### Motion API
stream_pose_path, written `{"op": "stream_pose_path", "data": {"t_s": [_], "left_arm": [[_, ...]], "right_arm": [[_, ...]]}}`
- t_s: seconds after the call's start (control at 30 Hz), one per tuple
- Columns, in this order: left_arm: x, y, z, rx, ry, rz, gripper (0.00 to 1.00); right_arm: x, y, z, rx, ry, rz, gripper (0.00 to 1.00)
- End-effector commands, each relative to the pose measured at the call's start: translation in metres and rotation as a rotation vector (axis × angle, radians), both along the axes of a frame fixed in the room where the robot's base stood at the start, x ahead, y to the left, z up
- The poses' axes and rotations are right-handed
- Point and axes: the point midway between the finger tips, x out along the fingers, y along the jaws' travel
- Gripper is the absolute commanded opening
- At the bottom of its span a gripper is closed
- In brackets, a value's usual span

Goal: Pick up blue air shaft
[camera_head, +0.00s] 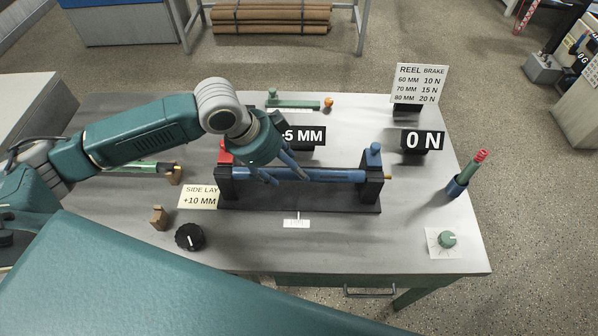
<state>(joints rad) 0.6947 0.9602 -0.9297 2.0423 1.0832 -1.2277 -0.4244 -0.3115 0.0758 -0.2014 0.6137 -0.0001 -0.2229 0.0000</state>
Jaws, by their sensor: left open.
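The blue air shaft (335,175) lies level across two black supports of a dark stand (300,198) in the middle of the table. A red block tops the left support and a blue block (374,149) tops the right one. A small brass-coloured tip shows at the shaft's right end. My left gripper (285,177) comes in from the left and is open, its fingers over the left half of the shaft. I cannot tell whether they touch it. The gripper hides part of the shaft. My right gripper is not in view.
The grey table (430,225) also holds a "0 N" sign (423,140), a reel brake sign (418,83), a side lay card (199,197), a black knob (189,237), a green dial (447,239) and a holder with a red-tipped tool (466,175).

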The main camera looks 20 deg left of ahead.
Motion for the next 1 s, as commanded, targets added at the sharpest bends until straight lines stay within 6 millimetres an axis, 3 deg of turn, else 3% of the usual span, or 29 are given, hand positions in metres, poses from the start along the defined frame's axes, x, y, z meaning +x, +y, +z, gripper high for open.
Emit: {"op": "stream_pose_path", "data": {"t_s": [0.17,0.43,0.73,1.0], "left_arm": [[0.005,-0.004,-0.011,0.000,0.001,0.001,0.61],[0.018,-0.015,-0.046,0.000,0.001,0.000,0.61],[0.020,-0.016,-0.052,0.001,-0.002,-0.001,0.61],[0.020,-0.016,-0.051,0.001,-0.002,0.000,0.09]], "right_arm": [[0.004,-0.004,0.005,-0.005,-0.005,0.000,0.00],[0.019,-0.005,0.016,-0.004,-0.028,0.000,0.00],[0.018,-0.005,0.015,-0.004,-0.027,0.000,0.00],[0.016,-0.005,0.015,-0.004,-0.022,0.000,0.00]]}}
